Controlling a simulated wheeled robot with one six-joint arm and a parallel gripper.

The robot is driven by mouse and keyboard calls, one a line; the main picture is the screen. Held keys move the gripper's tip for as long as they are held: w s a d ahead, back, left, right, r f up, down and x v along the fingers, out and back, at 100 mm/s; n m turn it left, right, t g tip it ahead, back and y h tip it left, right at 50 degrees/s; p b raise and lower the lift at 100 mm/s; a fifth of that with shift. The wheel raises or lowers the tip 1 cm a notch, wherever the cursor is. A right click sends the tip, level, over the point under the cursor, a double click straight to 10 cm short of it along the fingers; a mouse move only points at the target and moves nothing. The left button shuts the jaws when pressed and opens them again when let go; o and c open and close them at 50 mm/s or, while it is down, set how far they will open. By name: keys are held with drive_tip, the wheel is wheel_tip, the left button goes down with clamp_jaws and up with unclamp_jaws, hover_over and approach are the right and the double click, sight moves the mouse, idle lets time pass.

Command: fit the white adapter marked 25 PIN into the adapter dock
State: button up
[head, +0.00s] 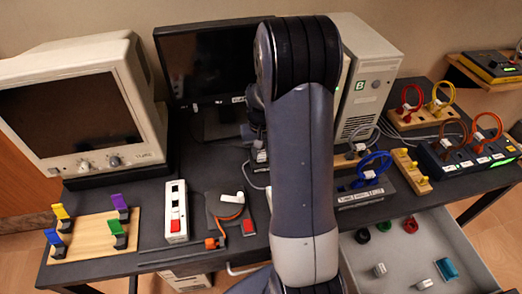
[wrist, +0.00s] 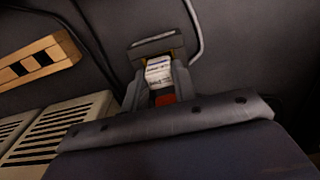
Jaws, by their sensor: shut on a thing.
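In the wrist view my gripper (wrist: 157,80) is shut on a small white adapter (wrist: 158,70), with a finger on each side of it. Faint marks show on the adapter, too small to read. A dark block (wrist: 153,43), which looks like the adapter dock, lies just past the adapter's far end. I cannot tell whether the adapter touches it or sits inside it. A red patch (wrist: 165,99) shows between the fingers, nearer the wrist. In the head view my gripper (head: 260,151) is low in front of the monitor, partly hidden by my arm.
A beige computer tower (head: 365,80) stands right of my arm, its vents close by in the wrist view (wrist: 62,130). A wooden holder (wrist: 38,60) lies left of the dock there. A black monitor (head: 205,60) stands behind. An open drawer (head: 405,262) is at front right.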

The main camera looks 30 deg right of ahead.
drive_tip(key=shift+f+b, duration=0.3)
drive_tip(key=shift+f, duration=0.1)
idle(0.4)
drive_tip(key=o, duration=1.1)
drive_tip(key=shift+c, duration=0.2)
drive_tip(key=shift+o, duration=0.5)
drive_tip(key=o, duration=0.5)
drive_tip(key=shift+o, duration=0.2)
drive_tip(key=shift+r, duration=0.15)
drive_tip(key=shift+r+p, duration=2.8)
drive_tip(key=shift+r, duration=0.85)
